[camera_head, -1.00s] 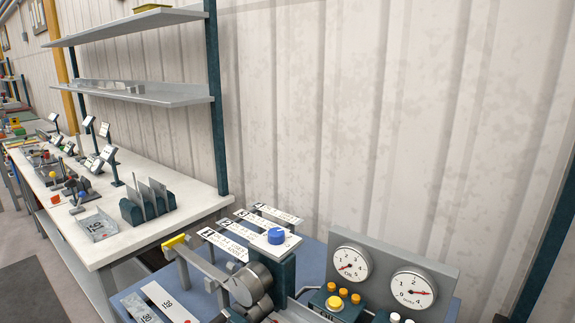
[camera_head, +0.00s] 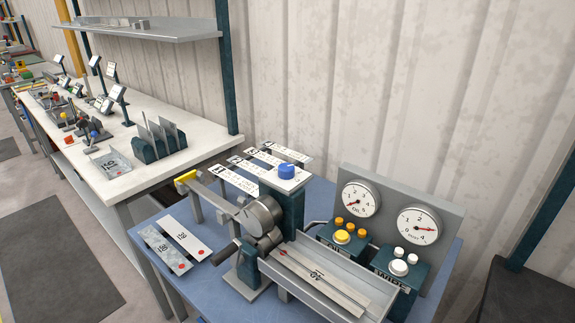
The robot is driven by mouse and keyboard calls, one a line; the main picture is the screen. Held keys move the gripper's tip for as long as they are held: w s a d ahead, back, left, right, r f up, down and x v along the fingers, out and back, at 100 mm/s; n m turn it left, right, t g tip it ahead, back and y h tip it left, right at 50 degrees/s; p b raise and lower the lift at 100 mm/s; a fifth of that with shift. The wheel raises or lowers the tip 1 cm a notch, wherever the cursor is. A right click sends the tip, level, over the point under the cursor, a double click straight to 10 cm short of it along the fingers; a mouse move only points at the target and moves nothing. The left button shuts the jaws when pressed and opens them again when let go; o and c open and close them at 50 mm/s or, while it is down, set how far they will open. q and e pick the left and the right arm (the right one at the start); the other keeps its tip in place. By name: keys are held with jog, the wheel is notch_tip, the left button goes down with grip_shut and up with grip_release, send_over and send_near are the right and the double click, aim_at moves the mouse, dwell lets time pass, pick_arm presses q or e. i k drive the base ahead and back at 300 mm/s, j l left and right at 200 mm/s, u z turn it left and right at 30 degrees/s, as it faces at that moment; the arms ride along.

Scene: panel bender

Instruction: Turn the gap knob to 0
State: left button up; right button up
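The gap knob appears to be the blue round knob (camera_head: 287,170) on the white-topped dark green post of the panel bender (camera_head: 262,218). A white scale plate (camera_head: 284,181) lies under it, and its numbers are too small to read. Marked white cards (camera_head: 235,180) lie beside and behind the post. Neither of my grippers is in view, and nothing touches the knob.
Two dial gauges (camera_head: 360,199) stand on a grey panel behind button boxes with yellow and white buttons (camera_head: 343,236). Labelled strips (camera_head: 184,237) lie on the blue table. A lever with a yellow end (camera_head: 186,176) sticks out left. A white workbench (camera_head: 118,180) stands at left.

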aim_at(286, 171)
jog(key=k+j+z, duration=0.1)
jog(key=j+z, duration=0.25)
jog(key=z, duration=0.15)
jog(key=k+j+z, duration=0.15)
jog(key=j+z, duration=0.2)
jog(key=z, duration=0.15)
